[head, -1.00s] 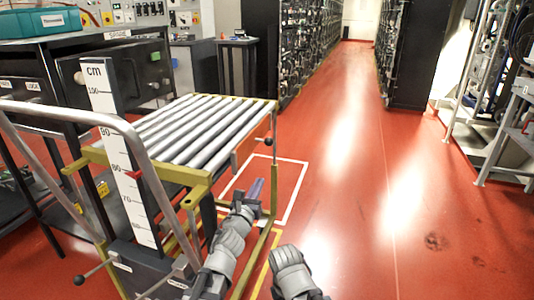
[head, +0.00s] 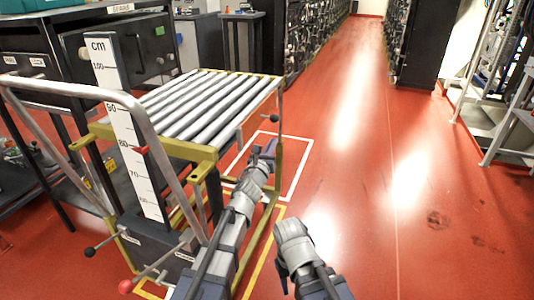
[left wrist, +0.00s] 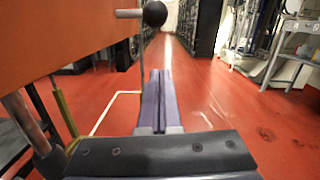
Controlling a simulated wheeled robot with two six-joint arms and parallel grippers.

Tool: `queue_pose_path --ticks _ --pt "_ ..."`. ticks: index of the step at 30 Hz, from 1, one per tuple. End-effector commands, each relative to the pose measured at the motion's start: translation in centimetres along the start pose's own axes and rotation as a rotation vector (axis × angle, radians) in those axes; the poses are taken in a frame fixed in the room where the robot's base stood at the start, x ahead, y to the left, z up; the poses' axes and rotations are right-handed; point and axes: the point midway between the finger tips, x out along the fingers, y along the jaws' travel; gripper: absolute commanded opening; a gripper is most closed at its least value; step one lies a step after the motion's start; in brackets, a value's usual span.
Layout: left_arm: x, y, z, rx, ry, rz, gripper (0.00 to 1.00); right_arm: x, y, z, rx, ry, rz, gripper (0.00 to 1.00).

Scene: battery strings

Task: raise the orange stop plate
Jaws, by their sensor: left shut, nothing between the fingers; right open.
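The orange stop plate (left wrist: 60,40) fills the upper left of the left wrist view. A black ball knob (left wrist: 154,13) on a rod stands at its right edge. The knob also shows in the head view (head: 276,118) at the roller table's far right corner; the plate is not plain there. My left gripper (head: 268,150) is shut and empty, to the right of the roller table and below the knob. Its closed fingers (left wrist: 157,98) point ahead, right of and below the plate, apart from it. My right gripper (head: 283,275), lower in the head view, is open; its fingertips are hard to make out.
The roller table (head: 205,149) has a yellow-green frame, a grey push handle (head: 100,92) and a white cm scale (head: 125,130). A red-knobbed lever (head: 126,286) is at its near side. Dark racks line the aisle behind. The red floor (head: 370,180) to the right is clear.

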Motion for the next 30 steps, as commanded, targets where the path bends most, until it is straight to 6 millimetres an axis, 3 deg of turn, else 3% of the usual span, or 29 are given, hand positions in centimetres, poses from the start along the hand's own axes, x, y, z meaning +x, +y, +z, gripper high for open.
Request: queue_pose_path --ticks 1,2,3,9,23,30 --pt "1.7 0.0 0.1 0.000 0.000 -0.001 0.00 -0.2 0.0 0.0 0.000 0.000 0.000 0.50" --pt "1.9 0.0 0.5 0.001 0.000 0.000 0.00 -0.7 0.1 0.0 -0.001 0.000 0.000 0.50" --pt "1.6 -0.1 1.7 0.001 0.000 0.000 0.00 -1.8 0.2 0.1 -0.002 0.000 0.000 0.50" --pt "2.0 0.0 3.7 0.001 0.000 0.000 0.00 -3.8 0.4 0.2 -0.007 0.000 0.000 0.50" --pt "2.0 0.0 3.9 0.001 0.000 0.000 0.00 -4.0 0.4 0.2 -0.007 0.000 0.001 0.50" --pt "2.2 -0.2 5.9 0.000 0.000 0.000 0.00 -6.0 0.7 0.4 -0.005 -0.001 0.003 0.50"
